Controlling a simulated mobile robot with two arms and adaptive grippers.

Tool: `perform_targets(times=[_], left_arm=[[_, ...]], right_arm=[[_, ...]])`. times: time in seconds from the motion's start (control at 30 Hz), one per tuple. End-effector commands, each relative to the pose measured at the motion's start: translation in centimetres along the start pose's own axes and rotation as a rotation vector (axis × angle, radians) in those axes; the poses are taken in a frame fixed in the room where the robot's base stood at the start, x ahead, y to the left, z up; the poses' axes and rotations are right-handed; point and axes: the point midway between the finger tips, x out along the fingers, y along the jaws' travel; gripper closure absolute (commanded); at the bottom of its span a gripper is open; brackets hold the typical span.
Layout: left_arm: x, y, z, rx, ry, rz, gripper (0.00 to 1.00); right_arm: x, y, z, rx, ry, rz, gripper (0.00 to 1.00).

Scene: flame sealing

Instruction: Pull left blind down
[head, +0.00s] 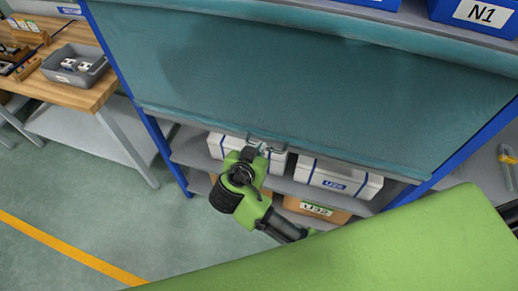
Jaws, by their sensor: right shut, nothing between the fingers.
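A teal blind (320,90) hangs across the blue-framed shelf rack and covers its upper part. Its bottom bar (330,158) runs just above the lower shelf, with a small metal handle (268,138) near its left half. My right gripper (262,149) is at this handle, with its fingers shut and nothing held between them. The gripper partly hides the handle, so I cannot tell whether they touch. My left gripper is not in view.
White boxes (338,178) and an orange box (316,210) stand on the lower shelves. Blue bins (478,14) sit on top. A wooden workbench (80,95) with a grey tray (75,66) stands at the left. The floor at lower left is clear.

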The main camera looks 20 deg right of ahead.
Motion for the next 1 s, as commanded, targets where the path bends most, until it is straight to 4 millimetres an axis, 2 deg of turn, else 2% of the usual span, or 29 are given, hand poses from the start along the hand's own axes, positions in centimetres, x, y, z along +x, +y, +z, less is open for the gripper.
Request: perform_targets(times=[0.37,0.47,0.77,1.0], left_arm=[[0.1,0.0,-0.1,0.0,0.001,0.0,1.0],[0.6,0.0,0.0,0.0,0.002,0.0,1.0],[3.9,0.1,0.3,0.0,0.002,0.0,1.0],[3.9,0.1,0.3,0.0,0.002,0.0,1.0]], right_arm=[[0.1,0.0,0.1,0.0,0.0,0.0,1.0],[0.4,0.0,0.7,0.0,-0.001,0.001,1.0],[2.7,0.1,4.0,0.002,-0.002,0.002,1.0],[2.7,0.1,4.0,0.001,0.0,0.002,1.0]])
